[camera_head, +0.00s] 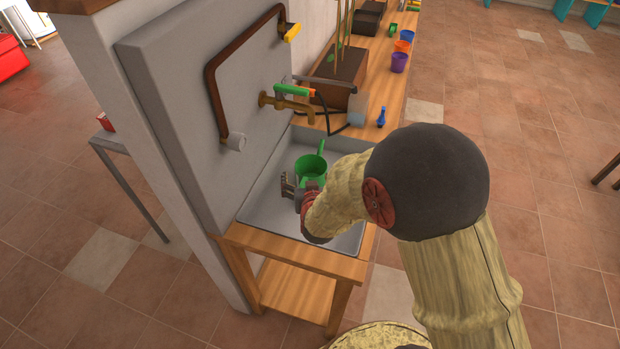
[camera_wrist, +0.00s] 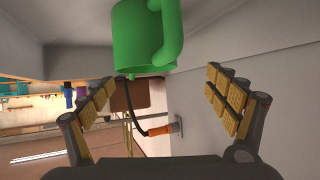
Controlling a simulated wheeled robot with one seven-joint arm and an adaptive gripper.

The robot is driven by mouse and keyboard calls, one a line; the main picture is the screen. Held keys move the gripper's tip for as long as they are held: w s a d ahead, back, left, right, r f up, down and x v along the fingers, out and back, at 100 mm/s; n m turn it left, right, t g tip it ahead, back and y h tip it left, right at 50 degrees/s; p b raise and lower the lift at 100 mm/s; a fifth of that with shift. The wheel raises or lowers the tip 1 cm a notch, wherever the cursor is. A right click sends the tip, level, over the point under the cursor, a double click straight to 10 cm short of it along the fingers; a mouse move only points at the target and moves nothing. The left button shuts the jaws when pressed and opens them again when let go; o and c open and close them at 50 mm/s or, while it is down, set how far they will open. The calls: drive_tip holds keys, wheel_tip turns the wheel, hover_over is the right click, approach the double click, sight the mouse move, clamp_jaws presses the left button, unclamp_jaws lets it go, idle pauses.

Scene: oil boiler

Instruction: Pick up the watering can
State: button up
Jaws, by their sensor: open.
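The green watering can (camera_head: 311,168) sits in the grey sink in the head view, below the brass tap. In the wrist view the watering can (camera_wrist: 140,38) is at the top centre, with its curved handle toward the right. It appears ahead of my gripper, and its upper part is cut off by the frame edge. My gripper (camera_head: 288,184) is in the sink beside the can, on its near left side. In the wrist view my gripper (camera_wrist: 160,95) has its two padded fingers spread wide, with nothing held between them. My arm hides part of the sink's right side.
The grey sink (camera_head: 270,215) has raised walls around the can. A brass tap (camera_head: 287,106) with a green handle juts out above it. A blue bottle (camera_head: 381,117) and a brown planter (camera_head: 340,75) stand on the wooden counter behind. Open tiled floor lies to the right.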

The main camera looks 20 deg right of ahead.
drive_tip(key=shift+o, duration=0.8)
drive_tip(key=f, duration=0.1)
drive_tip(key=d+f, duration=0.1)
drive_tip(key=f, duration=0.1)
drive_tip(key=shift+s+d+t+h, duration=0.1)
drive_tip(key=shift+t+h, duration=0.3)
drive_tip(key=b+x, duration=0.1)
drive_tip(key=x, duration=0.1)
drive_tip(key=b+x, duration=0.1)
drive_tip(key=x, duration=0.1)
drive_tip(key=b+x, duration=0.1)
drive_tip(key=x, duration=0.1)
drive_tip(key=shift+d+f, duration=0.4)
drive_tip(key=shift+d, duration=0.05)
drive_tip(key=shift+w+f, duration=0.1)
drive_tip(key=shift+w, duration=0.45)
drive_tip(key=c, duration=0.3)
drive_tip(key=c, duration=1)
